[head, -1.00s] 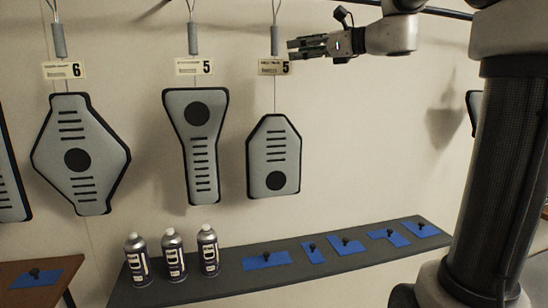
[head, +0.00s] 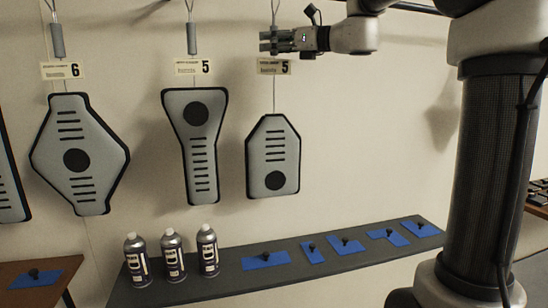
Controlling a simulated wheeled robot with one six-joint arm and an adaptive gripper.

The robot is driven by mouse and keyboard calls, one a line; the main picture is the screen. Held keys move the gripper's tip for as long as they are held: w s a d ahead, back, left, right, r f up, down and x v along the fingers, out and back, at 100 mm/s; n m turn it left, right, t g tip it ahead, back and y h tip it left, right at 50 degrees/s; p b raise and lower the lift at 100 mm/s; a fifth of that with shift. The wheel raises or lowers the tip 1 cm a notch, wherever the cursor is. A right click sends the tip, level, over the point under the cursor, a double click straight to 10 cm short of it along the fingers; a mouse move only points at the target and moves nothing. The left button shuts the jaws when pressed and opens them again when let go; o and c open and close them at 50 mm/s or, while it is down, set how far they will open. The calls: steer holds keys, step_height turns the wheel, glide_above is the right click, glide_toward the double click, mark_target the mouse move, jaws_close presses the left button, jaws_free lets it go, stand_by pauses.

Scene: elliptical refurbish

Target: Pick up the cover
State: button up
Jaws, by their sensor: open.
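Several grey panels with black edges, slots and a dark disc, probably the covers, hang on the wall. One is a wide six-sided cover (head: 80,154), one is a waisted cover (head: 196,146), and one is a smaller cover with a narrowed top (head: 274,157). I cannot tell which one the task means. My gripper (head: 264,41) is open and empty, high up, pointing left. In the picture it overlaps the hanging cord above the smaller cover and lies just above its number tag. I cannot tell whether it touches the cord.
A dark shelf (head: 222,287) below the covers carries several blue pieces with black knobs (head: 266,259) and three spray cans (head: 172,256). A brown table (head: 62,279) stands at the lower left. Another table edge with dark items (head: 538,194) shows at the right.

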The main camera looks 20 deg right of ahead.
jaws_close()
